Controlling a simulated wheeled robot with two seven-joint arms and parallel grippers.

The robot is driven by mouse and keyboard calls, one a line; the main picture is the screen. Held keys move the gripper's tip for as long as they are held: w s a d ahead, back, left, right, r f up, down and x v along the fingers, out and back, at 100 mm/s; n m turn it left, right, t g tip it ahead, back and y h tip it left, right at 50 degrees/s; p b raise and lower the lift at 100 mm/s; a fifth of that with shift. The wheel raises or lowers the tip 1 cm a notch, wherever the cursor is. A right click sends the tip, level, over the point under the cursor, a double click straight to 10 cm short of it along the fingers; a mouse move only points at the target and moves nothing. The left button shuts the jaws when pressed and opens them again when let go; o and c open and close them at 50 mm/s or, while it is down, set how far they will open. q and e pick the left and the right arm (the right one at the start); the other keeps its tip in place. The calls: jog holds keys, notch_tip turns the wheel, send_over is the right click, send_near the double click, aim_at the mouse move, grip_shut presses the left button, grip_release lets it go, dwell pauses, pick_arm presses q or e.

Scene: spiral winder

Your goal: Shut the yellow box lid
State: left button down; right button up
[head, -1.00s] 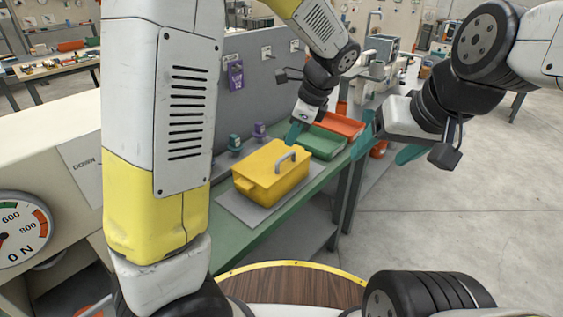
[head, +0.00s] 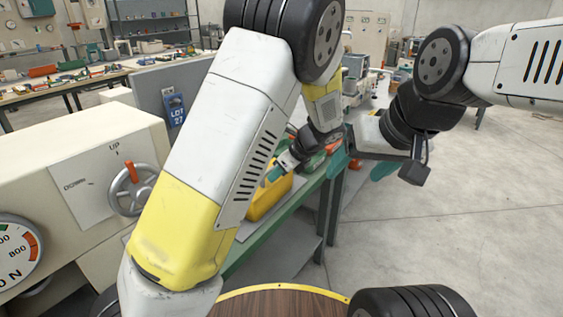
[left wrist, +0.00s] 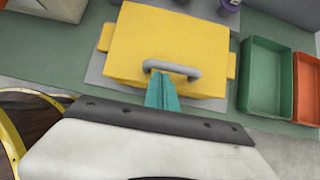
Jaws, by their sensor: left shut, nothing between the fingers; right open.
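The yellow box (head: 268,197) sits on the green bench, mostly behind my left arm in the head view. In the left wrist view its yellow lid (left wrist: 165,35) lies over the box with a grey handle (left wrist: 172,68) near the lower edge. The lid looks down; whether a small gap remains cannot be told. My left gripper (head: 274,174) is shut and empty; its teal fingertips (left wrist: 162,90) are at the handle's left half in the wrist view. Contact cannot be told. My right gripper (head: 362,165) is open and empty, off to the right of the bench.
A green tray (left wrist: 270,82) and an orange tray (left wrist: 306,90) stand right of the box. A grey mat (left wrist: 95,72) lies under the box. A machine with a handwheel (head: 132,190) stands at left. The floor at right is clear.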

pick_arm(q)
jog(key=shift+w+a+f, duration=0.15)
jog(key=shift+a+f, duration=0.05)
jog(key=shift+f, duration=0.15)
jog(key=shift+r, duration=0.1)
jog(key=shift+w+a+r+g+h, duration=0.15)
jog(key=shift+r+g+h, duration=0.1)
jog(key=shift+r, duration=0.15)
jog(key=shift+w+a+r+g+h, duration=0.1)
jog(key=shift+a+r+g+h, duration=0.05)
jog(key=shift+r+h, duration=0.15)
jog(key=w+a+r+g+h, duration=0.6)
jog(key=w+a+r+h, duration=0.1)
jog(key=a+r+h, duration=0.2)
jog(key=shift+w+a+r, duration=0.4)
jog(key=shift+a+r, duration=0.15)
jog(key=shift+a, duration=0.75)
